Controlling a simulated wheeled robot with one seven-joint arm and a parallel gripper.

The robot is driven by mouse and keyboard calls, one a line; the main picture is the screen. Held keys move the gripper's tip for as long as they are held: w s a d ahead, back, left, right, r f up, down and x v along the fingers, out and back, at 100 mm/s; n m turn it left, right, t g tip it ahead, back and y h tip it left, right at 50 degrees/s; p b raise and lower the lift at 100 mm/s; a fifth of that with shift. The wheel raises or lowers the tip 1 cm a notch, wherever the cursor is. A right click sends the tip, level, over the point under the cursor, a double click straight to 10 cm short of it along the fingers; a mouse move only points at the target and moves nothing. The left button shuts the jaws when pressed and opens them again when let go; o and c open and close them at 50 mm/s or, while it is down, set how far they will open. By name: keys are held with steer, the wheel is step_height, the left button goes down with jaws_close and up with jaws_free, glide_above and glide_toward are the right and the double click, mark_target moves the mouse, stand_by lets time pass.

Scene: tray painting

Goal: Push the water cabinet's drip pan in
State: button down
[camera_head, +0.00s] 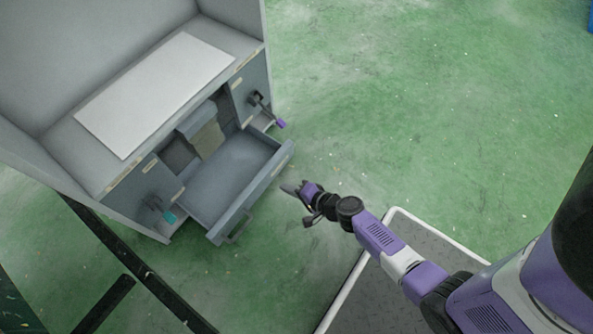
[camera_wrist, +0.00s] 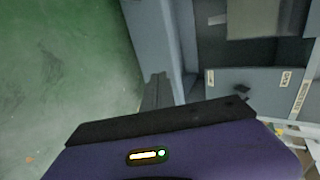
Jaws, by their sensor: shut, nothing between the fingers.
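The water cabinet (camera_head: 120,190) stands at the left in the head view. Its drip pan (camera_head: 253,192), a grey drawer-like tray, is pulled well out of the opening between two side panels. The pan looks empty and has a handle (camera_head: 238,229) on its front. My gripper (camera_head: 289,188) is shut and empty, outside the pan near the right part of its front panel. In the wrist view the narrow fingers (camera_wrist: 157,90) overlap the lower end of the pan's front wall (camera_wrist: 152,35). I cannot tell whether they touch it.
A purple-tipped lever (camera_head: 280,123) sticks out of the right panel and a teal-tipped one (camera_head: 168,217) out of the left panel. A white sheet (camera_head: 155,93) lies on the cabinet's shelf. Black rails (camera_head: 130,265) lie at lower left. Green floor (camera_head: 420,110) is clear at right.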

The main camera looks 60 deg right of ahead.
mark_target(265, 177)
steer(key=w, duration=0.1)
steer(key=w+f, duration=0.1)
steer(key=w, duration=0.3)
steer(key=shift+w+f, duration=0.2)
steer(key=shift+f, duration=0.05)
steer(key=shift+w, duration=0.6)
